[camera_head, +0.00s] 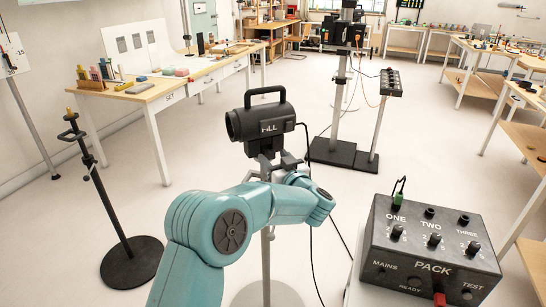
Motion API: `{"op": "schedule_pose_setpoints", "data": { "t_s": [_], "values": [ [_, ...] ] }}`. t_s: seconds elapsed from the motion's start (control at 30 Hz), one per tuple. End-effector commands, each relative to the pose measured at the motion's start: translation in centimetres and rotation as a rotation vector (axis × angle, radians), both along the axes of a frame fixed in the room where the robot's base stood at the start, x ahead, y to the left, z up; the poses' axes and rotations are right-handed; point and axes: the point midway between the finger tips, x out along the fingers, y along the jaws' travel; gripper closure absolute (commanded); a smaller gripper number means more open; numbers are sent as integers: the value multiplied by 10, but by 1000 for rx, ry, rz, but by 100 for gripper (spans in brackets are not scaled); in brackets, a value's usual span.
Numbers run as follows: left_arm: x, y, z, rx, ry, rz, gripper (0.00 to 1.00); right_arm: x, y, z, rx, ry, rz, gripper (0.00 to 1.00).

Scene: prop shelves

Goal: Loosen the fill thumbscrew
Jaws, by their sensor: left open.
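The fill lamp (262,122) is a black cylinder with a top handle and the word FILL on its side. It sits on a grey stand (267,250) behind my teal left arm. My left gripper (283,160) is dark and small in this view, close under the lamp at its mount. It is open. I cannot tell whether its fingers are around or touching anything. The fill thumbscrew cannot be made out; the mount is partly hidden by my arm. My right gripper is not in view.
A black power pack (430,250) with knobs and a green plug (399,187) stands at lower right. A black stand with a round base (132,262) is at left. A cable hangs from the lamp. Another dark stand (345,155) is behind.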

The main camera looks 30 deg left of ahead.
Motion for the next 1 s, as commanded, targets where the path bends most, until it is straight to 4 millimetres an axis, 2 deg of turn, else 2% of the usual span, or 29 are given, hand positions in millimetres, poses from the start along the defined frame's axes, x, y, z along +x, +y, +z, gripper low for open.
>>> {"op": "schedule_pose_setpoints", "data": {
  "t_s": [0.37,0.53,0.57,0.77,1.0],
  "values": [
    [3,9,0,1,0,-1,41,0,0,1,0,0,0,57],
    [3,9,0,1,1,-1,93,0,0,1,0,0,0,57],
    [3,9,0,1,1,-1,97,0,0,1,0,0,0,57],
    [3,9,-1,-4,-6,-2,97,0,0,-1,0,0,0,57],
    [3,9,-3,-46,-75,-3,97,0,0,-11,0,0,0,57]
  ]
}}
